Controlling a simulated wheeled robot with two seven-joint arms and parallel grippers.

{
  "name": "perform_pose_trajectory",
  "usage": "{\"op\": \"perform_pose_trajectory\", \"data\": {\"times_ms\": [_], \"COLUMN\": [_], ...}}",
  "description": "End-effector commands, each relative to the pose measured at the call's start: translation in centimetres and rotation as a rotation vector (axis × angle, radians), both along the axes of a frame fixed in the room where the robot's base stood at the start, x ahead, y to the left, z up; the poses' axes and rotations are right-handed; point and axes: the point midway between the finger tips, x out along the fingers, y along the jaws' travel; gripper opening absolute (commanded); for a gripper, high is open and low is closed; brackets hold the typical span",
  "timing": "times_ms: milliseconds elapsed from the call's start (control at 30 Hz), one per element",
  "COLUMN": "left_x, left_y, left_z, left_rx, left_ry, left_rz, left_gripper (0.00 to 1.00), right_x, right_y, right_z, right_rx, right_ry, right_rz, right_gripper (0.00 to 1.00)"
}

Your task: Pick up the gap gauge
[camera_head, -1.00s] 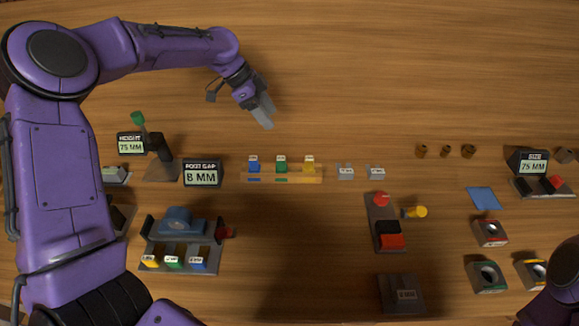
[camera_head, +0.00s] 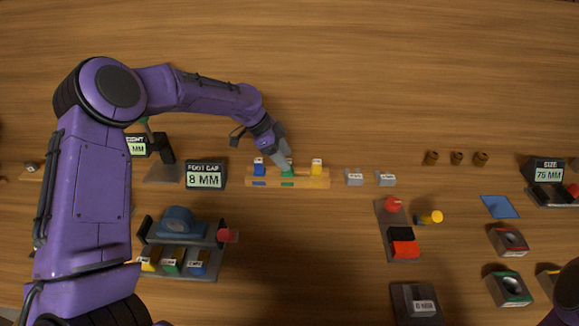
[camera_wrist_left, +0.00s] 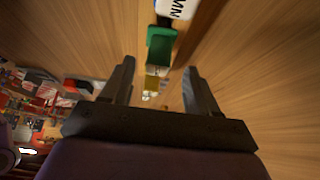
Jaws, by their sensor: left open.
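Small labelled blocks that look like gap gauges stand on a wooden rack (camera_head: 310,183): a blue one (camera_head: 259,170), a green one (camera_head: 288,173) and a yellow one (camera_head: 317,169). I cannot tell which is the task's gauge. My left gripper (camera_head: 282,160) points down at the green block and partly hides its top in the head view. Contact is unclear. My right gripper is out of view.
A sign reading "FOOT GAP 8 MM" (camera_head: 206,175) stands left of the rack. Two grey labelled blocks (camera_head: 354,177) (camera_head: 386,179) stand right of it. A grey fixture with a blue part (camera_head: 180,222) is at lower left. The table behind the rack is clear.

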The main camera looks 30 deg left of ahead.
Motion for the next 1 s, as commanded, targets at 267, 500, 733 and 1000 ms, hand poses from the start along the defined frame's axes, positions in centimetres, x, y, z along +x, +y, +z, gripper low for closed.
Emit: {"op": "perform_pose_trajectory", "data": {"times_ms": [267, 500, 733, 1000], "left_x": [0.6, 0.6, 0.6, 0.7], "left_y": [-1.3, -1.2, -1.3, -1.3], "left_z": [-2.4, -2.3, -2.3, -1.4], "left_rx": [0.001, 0.001, 0.001, 0.000], "left_ry": [-0.001, -0.001, -0.001, -0.004], "left_rz": [0.000, 0.000, 0.000, -0.002], "left_gripper": [0.60, 0.24, 0.03, 0.03], "right_x": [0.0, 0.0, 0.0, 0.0], "right_y": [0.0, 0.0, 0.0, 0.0], "right_z": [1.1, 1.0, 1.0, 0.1], "right_rx": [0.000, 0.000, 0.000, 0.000], "right_ry": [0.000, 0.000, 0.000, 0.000], "right_rz": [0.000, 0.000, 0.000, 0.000], "right_gripper": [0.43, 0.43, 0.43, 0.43]}}
